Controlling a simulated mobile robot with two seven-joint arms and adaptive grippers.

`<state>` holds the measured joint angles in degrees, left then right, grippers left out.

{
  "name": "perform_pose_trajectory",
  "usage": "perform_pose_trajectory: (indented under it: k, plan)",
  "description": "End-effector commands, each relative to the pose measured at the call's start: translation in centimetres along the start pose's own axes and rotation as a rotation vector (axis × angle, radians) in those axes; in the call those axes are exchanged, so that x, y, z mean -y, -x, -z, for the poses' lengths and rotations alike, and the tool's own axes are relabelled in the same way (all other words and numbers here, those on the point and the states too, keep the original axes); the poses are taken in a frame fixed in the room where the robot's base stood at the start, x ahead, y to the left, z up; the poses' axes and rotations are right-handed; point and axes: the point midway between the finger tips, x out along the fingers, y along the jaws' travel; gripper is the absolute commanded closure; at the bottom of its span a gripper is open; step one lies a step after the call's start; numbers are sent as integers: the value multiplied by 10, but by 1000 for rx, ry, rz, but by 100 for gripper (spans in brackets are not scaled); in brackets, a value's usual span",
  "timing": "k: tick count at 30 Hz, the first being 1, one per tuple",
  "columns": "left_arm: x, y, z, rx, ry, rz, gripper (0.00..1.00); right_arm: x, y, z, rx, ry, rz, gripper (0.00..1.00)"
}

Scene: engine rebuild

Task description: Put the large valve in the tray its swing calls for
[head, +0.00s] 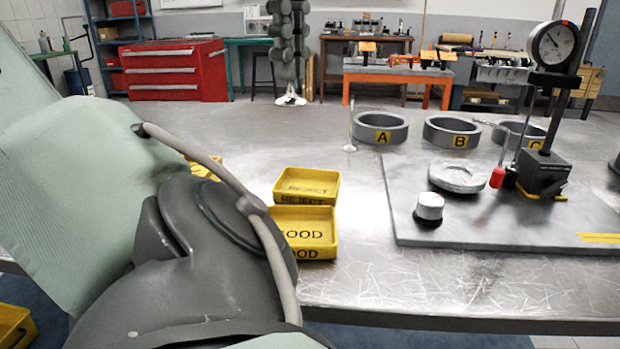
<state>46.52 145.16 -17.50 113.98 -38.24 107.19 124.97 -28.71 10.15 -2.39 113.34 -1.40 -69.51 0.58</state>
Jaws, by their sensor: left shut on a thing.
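My left arm fills the left of the head view and hides its gripper's fingertips and whatever they are shut on. A thin valve (350,126) stands stem up on the bench beside ring A. Another thin rod-like thing (488,123) lies by rings B and C; I cannot tell what it is. The yellow REJECT tray (325,196) is behind the yellow GOOD tray (327,249); both look empty. A dial gauge (553,45) is on a stand at the right. My right gripper is not in view.
Grey rings A (380,137), B (451,140) and C (530,143) line the back. A grey plate (420,180) carries a round disc (459,177), a white-topped knob (429,207) and the gauge stand (543,173). Another yellow thing (207,170) is partly hidden by my arm.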

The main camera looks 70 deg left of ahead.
Motion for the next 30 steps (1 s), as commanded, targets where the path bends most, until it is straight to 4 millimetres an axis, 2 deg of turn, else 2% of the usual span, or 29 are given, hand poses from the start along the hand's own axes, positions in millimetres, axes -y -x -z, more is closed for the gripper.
perform_pose_trajectory:
  k: [1,3,6,10,13,14,16,19,30]
  plan:
    - [-12,-2,-15,-6,-6,7,100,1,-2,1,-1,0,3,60]
    - [-25,-9,-32,-5,-18,6,100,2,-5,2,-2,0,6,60]
    - [-40,-19,-50,-3,-36,4,100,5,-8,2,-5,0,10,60]
    - [-52,-28,-62,-1,-54,2,100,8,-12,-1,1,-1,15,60]
    - [-53,-35,-65,0,-63,1,100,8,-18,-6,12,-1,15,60]
    - [-52,-38,-64,1,-64,1,100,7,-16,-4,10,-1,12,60]
    - [-45,-45,-61,1,-69,-1,100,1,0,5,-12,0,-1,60]
    - [-31,-53,-52,-1,-71,-2,100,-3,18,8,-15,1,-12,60]
    - [30,-92,-15,-2,-69,0,100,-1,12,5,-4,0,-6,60]
